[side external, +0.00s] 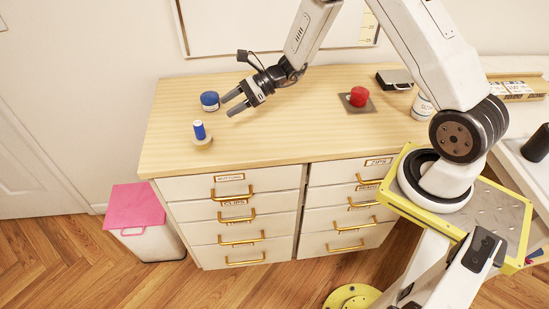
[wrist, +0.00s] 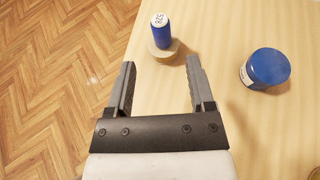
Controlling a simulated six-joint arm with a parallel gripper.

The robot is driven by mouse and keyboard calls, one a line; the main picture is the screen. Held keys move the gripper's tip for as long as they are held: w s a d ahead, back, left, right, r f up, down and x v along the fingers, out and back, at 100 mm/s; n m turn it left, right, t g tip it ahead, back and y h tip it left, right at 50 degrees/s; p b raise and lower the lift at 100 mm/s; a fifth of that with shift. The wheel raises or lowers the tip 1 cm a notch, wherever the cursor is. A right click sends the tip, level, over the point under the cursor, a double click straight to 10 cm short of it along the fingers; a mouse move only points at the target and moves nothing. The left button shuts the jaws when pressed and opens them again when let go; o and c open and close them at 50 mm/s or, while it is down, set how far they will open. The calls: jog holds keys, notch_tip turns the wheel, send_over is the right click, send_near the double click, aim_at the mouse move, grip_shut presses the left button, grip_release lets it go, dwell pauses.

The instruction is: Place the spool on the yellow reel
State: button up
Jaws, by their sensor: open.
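A blue spool (side external: 199,130) with a pale top stands upright at the left end of the wooden worktop. It rests on a round tan base (side external: 203,141), and I cannot tell if this base is part of the spool or the yellow reel. In the wrist view the spool (wrist: 160,31) and its base (wrist: 162,55) lie just beyond my fingertips, between their lines. My gripper (side external: 228,105) is open and empty, above the worktop and to the right of the spool. It also shows at the bottom of the wrist view (wrist: 160,64). I see no other thing that is clearly a yellow reel.
A blue round container (side external: 209,101) stands behind the spool; it is at the right in the wrist view (wrist: 267,67). A red item (side external: 359,96) sits on a dark square (side external: 358,106). The worktop (side external: 285,130) is clear between. Its left edge lies close to the spool.

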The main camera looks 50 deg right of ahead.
jog(key=s+d+r+n+g+h, duration=0.1)
jog(key=s+n+h, duration=0.4)
jog(key=s+n, duration=0.5)
jog(key=s+d+r+n+g+h, duration=0.1)
jog(key=s+r+n+g+h, duration=0.2)
jog(key=s+n, duration=0.7)
notch_tip(320, 180, up, 2)
jog(key=n+h, duration=0.3)
jog(key=n, duration=0.1)
jog(key=shift+s+h, duration=0.3)
jog(key=shift+d, duration=0.1)
